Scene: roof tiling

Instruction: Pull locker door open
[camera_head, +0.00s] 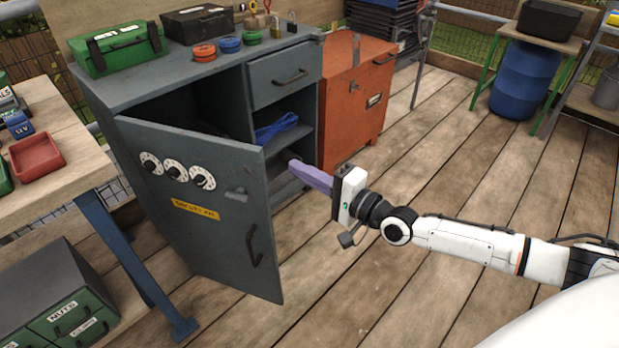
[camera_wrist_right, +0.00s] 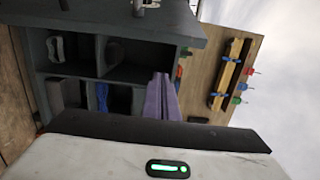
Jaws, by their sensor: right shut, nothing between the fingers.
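The grey locker door (camera_head: 205,200) stands partly open in the head view, swung out from the cabinet (camera_head: 200,66). It carries dials, a yellow label, a latch knob (camera_head: 236,193) and a handle (camera_head: 254,246). My right gripper (camera_head: 294,165) is beside the door's free edge, in front of the open shelves, with its purple fingers together and nothing in them. The fingers also show in the right wrist view (camera_wrist_right: 162,97), pointing toward the shelves. I cannot tell whether they touch the door. My left gripper is not in view.
A blue strap (camera_head: 276,128) lies on a cabinet shelf below a closed drawer (camera_head: 285,75). An orange cabinet (camera_head: 355,100) stands to the right. A workbench (camera_head: 50,175) and green drawers (camera_head: 75,322) are at left. The plank floor (camera_head: 440,170) right of the door is mostly free.

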